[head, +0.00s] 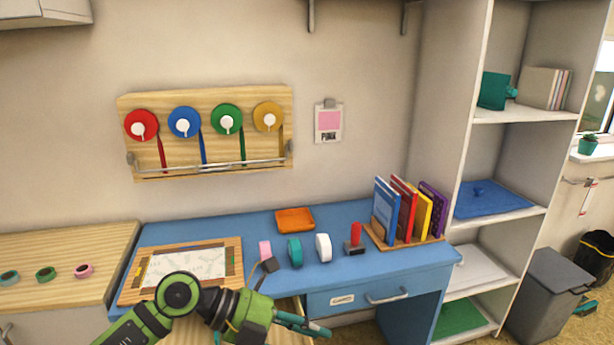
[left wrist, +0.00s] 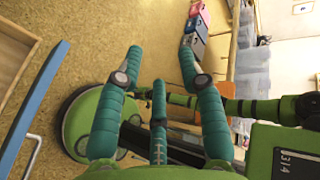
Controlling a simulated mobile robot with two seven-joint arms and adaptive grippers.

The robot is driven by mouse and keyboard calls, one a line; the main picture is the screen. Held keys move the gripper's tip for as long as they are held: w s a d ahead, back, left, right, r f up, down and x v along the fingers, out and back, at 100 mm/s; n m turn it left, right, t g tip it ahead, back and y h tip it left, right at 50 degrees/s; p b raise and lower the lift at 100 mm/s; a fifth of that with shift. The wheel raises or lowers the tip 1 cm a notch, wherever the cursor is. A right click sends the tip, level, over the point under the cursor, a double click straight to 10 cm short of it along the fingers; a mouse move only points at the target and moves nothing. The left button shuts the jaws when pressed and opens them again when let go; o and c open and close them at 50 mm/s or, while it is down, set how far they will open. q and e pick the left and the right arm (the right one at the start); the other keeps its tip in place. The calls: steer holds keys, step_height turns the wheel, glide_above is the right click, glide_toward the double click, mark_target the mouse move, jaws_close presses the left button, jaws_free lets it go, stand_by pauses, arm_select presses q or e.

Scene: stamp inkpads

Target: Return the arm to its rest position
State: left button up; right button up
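My left arm comes in from the bottom left of the head view, in front of the blue desk (head: 345,265). My left gripper (head: 308,325) is low, over a pale wooden surface at the desk's front that looks like an open drawer (head: 290,308). In the left wrist view its teal fingers (left wrist: 159,62) are spread apart with nothing between them, and floor shows beyond. A blue drawer front (left wrist: 30,112) with a metal handle stands beside the fingers there. My right gripper is not in view in the head picture and cannot be made out in the wrist picture.
A white shelf (head: 512,115) stands right. Floor near the left gripper looks open.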

arm_select(q)
step_height(320, 180, up, 11)
steer(key=d+n+t+h, duration=0.3)
steer(key=n+t+h, duration=0.4)
steer(key=h, duration=0.1)
steer(key=w+a+n+t+y, duration=0.45)
steer(key=a+n+t, duration=0.25)
steer(key=n+t, duration=0.3)
steer(key=s+a+f+n+g+y, duration=0.2)
steer(key=a+f+n+y, duration=1.2)
steer(key=f+n+y, duration=0.25)
steer(key=s+a+f+n+g, duration=0.1)
steer(key=s+f+g, duration=0.5)
steer(key=s+f, duration=0.45)
steer(key=s+f+g, duration=0.6)
steer(key=s+f, duration=0.1)
steer(key=s, duration=0.6)
step_height(320, 180, down, 24)
steer(key=s+r+g, duration=0.1)
steer(key=s, duration=0.1)
steer(key=s+a+f+g, duration=0.1)
steer(key=s+a+f, duration=0.2)
steer(key=s+f, duration=1)
steer(key=shift+s+h, duration=0.3)
steer(key=shift+s, duration=0.85)
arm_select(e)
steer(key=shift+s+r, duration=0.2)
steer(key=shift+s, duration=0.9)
